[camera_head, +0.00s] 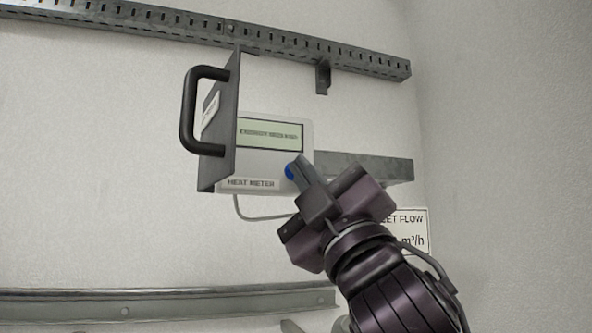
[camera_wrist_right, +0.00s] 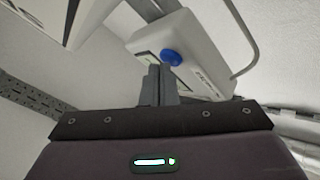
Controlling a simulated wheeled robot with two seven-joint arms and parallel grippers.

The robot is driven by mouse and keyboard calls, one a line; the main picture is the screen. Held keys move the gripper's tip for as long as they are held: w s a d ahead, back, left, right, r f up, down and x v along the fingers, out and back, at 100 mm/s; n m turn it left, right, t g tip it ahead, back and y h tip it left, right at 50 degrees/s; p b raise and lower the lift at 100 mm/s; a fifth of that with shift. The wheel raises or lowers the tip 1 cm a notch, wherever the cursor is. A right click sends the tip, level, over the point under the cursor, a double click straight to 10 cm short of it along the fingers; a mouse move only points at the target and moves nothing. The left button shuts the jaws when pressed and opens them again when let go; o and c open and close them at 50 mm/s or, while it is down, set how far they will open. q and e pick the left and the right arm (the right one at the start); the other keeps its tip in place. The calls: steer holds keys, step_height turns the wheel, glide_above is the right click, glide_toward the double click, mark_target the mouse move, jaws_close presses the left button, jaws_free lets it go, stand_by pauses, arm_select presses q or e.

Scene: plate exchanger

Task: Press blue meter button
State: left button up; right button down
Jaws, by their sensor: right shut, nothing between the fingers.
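The heat meter (camera_head: 262,163) is a white box on the wall with a lit greenish display (camera_head: 270,134) and the label HEAT METER. Its round blue button (camera_head: 289,172) sits at the lower right of its face, partly covered by my right fingertips in the head view. My right gripper (camera_head: 298,166) is shut and empty, its tips close to the button. In the right wrist view the blue button (camera_wrist_right: 171,57) shows just beyond the shut fingertips (camera_wrist_right: 155,66) on the white meter (camera_wrist_right: 195,55). I cannot tell whether the tips touch it. My left gripper is out of view.
An open dark panel with a black handle (camera_head: 189,110) stands out at the meter's left. A slotted rail (camera_head: 170,22) runs above, and another rail (camera_head: 150,303) below. A grey bracket (camera_head: 370,167) and a partly hidden sign (camera_head: 414,220) are at the right.

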stand_by(0.5)
steer(key=shift+s+d, duration=0.2)
steer(key=shift+s, duration=0.45)
steer(key=shift+s, duration=0.1)
steer(key=shift+s+d, duration=0.2)
steer(key=shift+s, duration=0.6)
steer(key=shift+s+d, duration=0.25)
steer(key=shift+s, duration=0.5)
steer(key=shift+s+d, duration=0.2)
steer(key=shift+s, duration=0.6)
